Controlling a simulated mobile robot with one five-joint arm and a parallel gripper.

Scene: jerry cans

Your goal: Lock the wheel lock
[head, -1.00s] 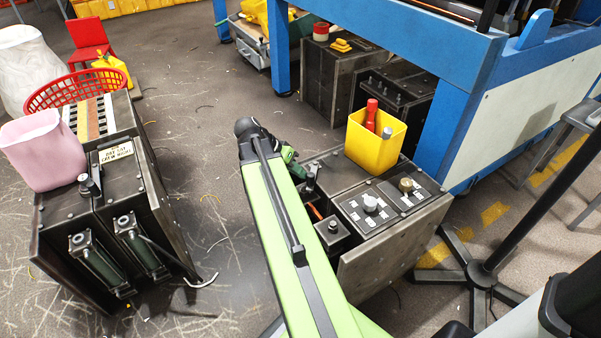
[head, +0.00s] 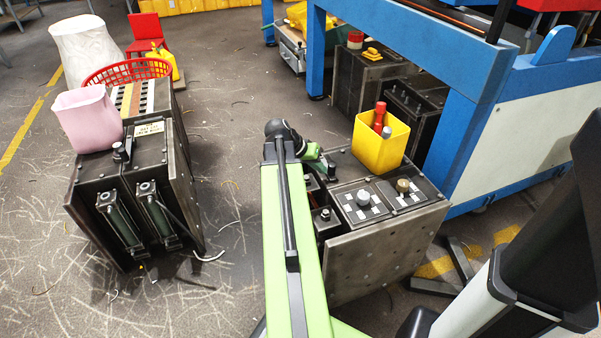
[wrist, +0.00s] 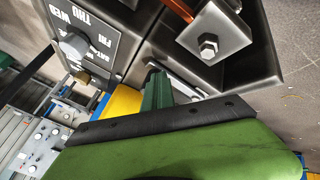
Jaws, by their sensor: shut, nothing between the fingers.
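No part that I can name with certainty as the wheel lock shows. A dark metal box (head: 375,255) stands right of my arm, with a dial panel (head: 363,203) and a small block with a bolt (head: 325,216) on top. In the wrist view the bolt block (wrist: 208,47) is at upper right and a dial panel with day names (wrist: 75,42) at upper left. My gripper (wrist: 157,82) is shut and empty, its tips close to the box between these two; contact cannot be told.
A yellow bin (head: 374,151) holding a red object stands on the box. A second metal box (head: 185,175) with green cylinders stands at left, with a pink bin (head: 88,122) and a red basket (head: 128,71). A blue frame (head: 470,95) rises at right. Scratched floor lies between the boxes.

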